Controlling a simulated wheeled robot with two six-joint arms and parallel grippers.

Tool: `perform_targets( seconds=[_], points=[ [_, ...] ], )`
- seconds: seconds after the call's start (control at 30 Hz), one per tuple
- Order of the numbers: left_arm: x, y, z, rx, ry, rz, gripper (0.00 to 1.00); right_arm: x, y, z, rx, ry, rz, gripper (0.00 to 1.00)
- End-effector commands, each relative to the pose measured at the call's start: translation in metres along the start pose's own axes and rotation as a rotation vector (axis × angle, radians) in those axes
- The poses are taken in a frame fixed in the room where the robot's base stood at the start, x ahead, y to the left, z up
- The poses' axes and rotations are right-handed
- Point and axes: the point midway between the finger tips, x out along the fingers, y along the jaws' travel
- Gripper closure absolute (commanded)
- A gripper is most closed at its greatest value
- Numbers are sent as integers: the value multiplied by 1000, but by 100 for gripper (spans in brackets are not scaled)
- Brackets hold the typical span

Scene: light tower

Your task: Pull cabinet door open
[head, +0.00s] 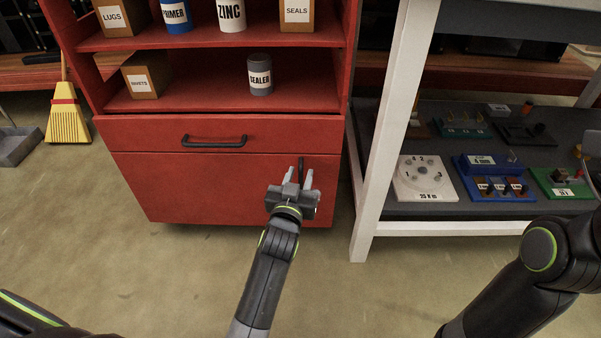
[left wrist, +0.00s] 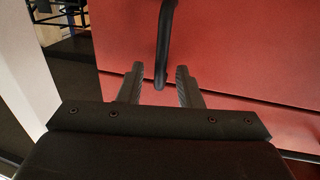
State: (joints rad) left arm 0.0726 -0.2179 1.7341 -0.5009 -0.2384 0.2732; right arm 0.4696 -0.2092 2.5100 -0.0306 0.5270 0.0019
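The red cabinet (head: 130,130) has a lower door (head: 220,185) with a dark vertical handle (head: 301,165) near its right edge. My left gripper (head: 304,173) is open in front of that handle, with its fingers pointing at the door. In the left wrist view, the lower end of the handle (left wrist: 162,50) lies between the two spread fingertips of the gripper (left wrist: 160,72). I see no finger closed on it, and contact is not clear. The door looks shut.
A drawer with a horizontal handle (head: 214,141) sits above the door. Shelves above hold boxes and cans, including a sealer can (head: 260,75). A white-legged workbench (head: 378,150) stands close on the right. A yellow broom (head: 67,118) stands left. The floor in front is clear.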

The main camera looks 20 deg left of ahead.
Motion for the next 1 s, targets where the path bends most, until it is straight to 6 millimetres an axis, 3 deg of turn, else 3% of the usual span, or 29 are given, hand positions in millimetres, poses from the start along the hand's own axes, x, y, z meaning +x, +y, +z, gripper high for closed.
perform_targets(
  seconds=[0.27,0.5,1.0],
  points=[
    [0,0,0,-1,0,0,68,1,0,0,3,2,1,64],
    [0,0,0,-1,0,0,99,1,0,0,3,2,1,64],
    [-1,-1,-1,0,-1,1,100,2,0,0,-2,7,-1,64]
  ],
)
